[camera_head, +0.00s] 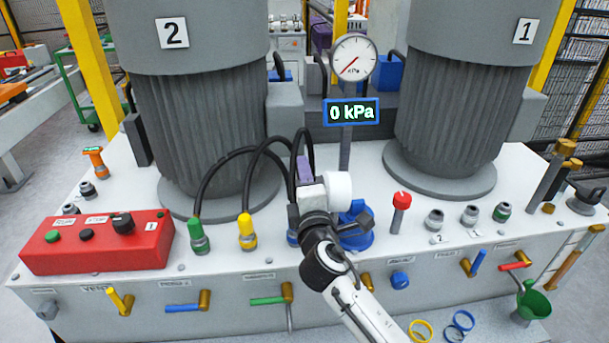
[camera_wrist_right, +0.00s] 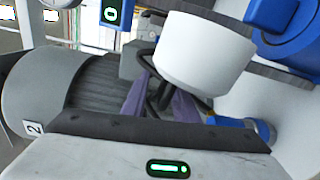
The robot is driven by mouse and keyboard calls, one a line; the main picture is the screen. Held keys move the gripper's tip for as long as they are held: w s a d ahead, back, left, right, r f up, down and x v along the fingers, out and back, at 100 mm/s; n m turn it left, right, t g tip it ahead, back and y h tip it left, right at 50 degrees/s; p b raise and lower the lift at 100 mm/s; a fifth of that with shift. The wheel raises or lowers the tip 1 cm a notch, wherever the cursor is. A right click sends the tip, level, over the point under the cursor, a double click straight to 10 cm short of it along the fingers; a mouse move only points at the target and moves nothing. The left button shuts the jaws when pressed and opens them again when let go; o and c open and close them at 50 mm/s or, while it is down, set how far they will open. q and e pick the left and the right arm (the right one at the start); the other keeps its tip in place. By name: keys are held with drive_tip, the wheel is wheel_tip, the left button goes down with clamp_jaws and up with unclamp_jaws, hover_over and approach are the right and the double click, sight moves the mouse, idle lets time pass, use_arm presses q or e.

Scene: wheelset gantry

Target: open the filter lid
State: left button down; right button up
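The blue filter housing (camera_head: 357,238) sits on the bench top, right of centre, with a dark block on its right side. A white round cylinder (camera_head: 337,190) stands above and behind it. I cannot tell whether this is the lid. My right gripper (camera_head: 304,168) is just left of the cylinder, its wrist partly covering the housing. In the right wrist view the purple fingers (camera_wrist_right: 159,100) are apart with a black hose visible behind the gap. The white cylinder (camera_wrist_right: 205,52) is close to them, not visibly between them. The blue housing (camera_wrist_right: 285,30) is at the upper right. My left gripper is out of view.
Black hoses arch beside the gripper to the green plug (camera_head: 198,237) and yellow plug (camera_head: 247,232). Two ribbed tanks flank the area. A gauge (camera_head: 353,58) stands behind, its display (camera_head: 351,112) showing 0 kPa. A red-capped post (camera_head: 399,212) is at the right, a red control box (camera_head: 98,243) at the left.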

drive_tip(key=s, duration=1)
drive_tip(key=shift+s+d, duration=0.15)
